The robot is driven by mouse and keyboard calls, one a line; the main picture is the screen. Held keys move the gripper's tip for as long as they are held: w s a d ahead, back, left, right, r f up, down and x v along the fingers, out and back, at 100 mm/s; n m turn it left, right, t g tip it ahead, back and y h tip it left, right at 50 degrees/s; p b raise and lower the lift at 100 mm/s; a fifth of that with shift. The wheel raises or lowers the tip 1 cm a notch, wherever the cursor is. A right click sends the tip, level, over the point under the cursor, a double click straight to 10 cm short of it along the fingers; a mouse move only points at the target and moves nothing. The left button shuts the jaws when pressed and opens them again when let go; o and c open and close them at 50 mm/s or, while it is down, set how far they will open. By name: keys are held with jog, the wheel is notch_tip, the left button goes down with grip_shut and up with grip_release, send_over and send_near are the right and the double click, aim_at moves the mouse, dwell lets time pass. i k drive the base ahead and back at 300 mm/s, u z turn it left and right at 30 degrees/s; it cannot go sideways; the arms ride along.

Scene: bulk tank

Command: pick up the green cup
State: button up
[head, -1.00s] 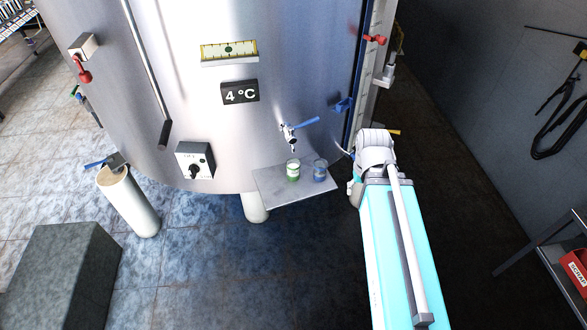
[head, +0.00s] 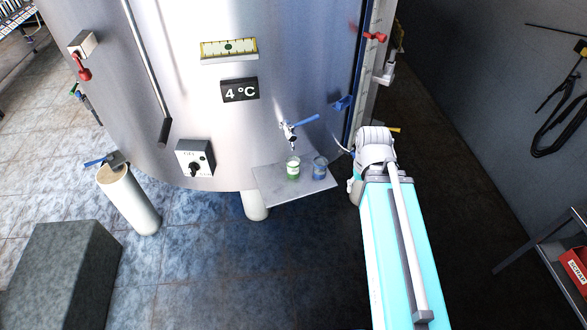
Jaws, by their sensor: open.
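The green cup (head: 293,171) is a small clear cup with green in its lower part and a pale band around it. It stands upright on a small grey shelf (head: 275,194) at the front of the steel tank. My arm (head: 375,150) shows to the right of the shelf, apart from the cup. I cannot make out my gripper's fingers in this view. Nothing is seen touching the cup.
A blue cup (head: 320,169) stands close to the right of the green cup. A tap with a blue lever (head: 300,124) sticks out of the tank (head: 220,130) just above the cups. Floor in front of the shelf is clear; a grey block (head: 62,270) stands at lower left.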

aim_at(293, 168)
jog(key=u, duration=2.6)
jog(key=k, duration=1.5)
